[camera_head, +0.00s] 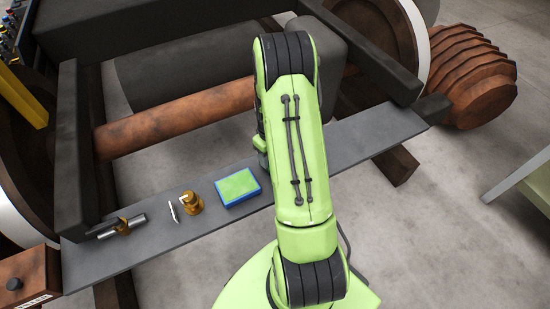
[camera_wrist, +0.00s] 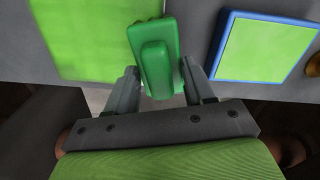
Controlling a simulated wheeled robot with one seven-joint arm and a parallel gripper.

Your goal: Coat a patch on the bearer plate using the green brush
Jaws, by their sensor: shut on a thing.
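The green brush (camera_wrist: 155,38) is held between the two fingers of my gripper (camera_wrist: 158,68) in the wrist view. My gripper is shut on it. The brush is over the grey bearer plate (camera_wrist: 190,20), at the right edge of a flat lime-green patch (camera_wrist: 85,38). I cannot tell whether its underside touches the plate. In the camera_head view the bearer plate (camera_head: 375,135) runs across the frame, and my arm hides the brush, the lime-green patch and my gripper.
A blue-edged green pad (camera_head: 238,187) lies on the plate left of my arm. Further left are a brass fitting (camera_head: 192,203), a thin white stick (camera_head: 173,211) and a metal cylinder (camera_head: 122,227). A rusty axle (camera_head: 180,122) and dark frame beams (camera_head: 75,150) stand behind.

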